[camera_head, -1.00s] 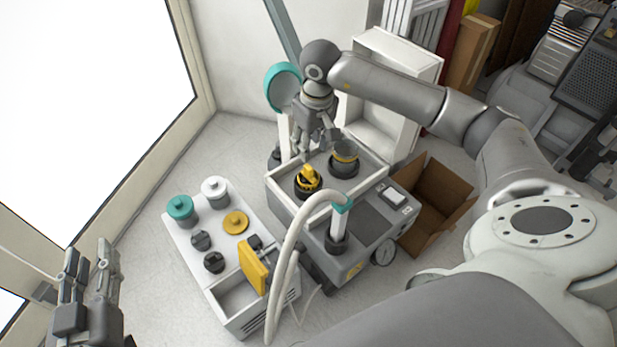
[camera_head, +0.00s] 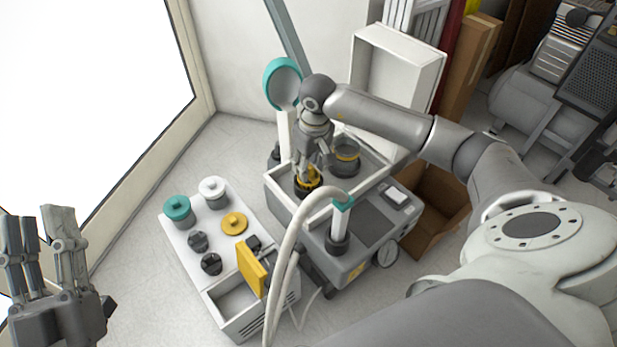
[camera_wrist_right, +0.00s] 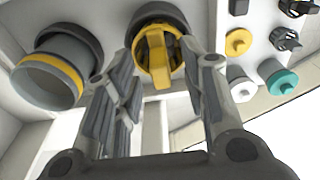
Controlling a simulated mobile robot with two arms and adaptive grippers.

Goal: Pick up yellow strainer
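The yellow strainer (camera_wrist_right: 155,58) sits in a dark round holder in the compressor's top tray. In the head view the yellow strainer (camera_head: 309,180) is partly hidden by my right gripper (camera_head: 306,172). In the right wrist view my right gripper (camera_wrist_right: 158,85) is open, with a finger on either side of the strainer's yellow handle and a gap between. I cannot tell whether the fingers touch it. My left gripper (camera_head: 40,222) is at the lower left, fingers apart and empty, far from the strainer.
A round cup with a yellow band (camera_head: 345,157) stands beside the strainer. A white tray (camera_head: 226,262) holds teal and white lidded jars, a yellow disc (camera_head: 234,223) and dark knobs. A pale hose (camera_head: 290,255) arches in front of the compressor. A cardboard box (camera_head: 437,205) is at its right.

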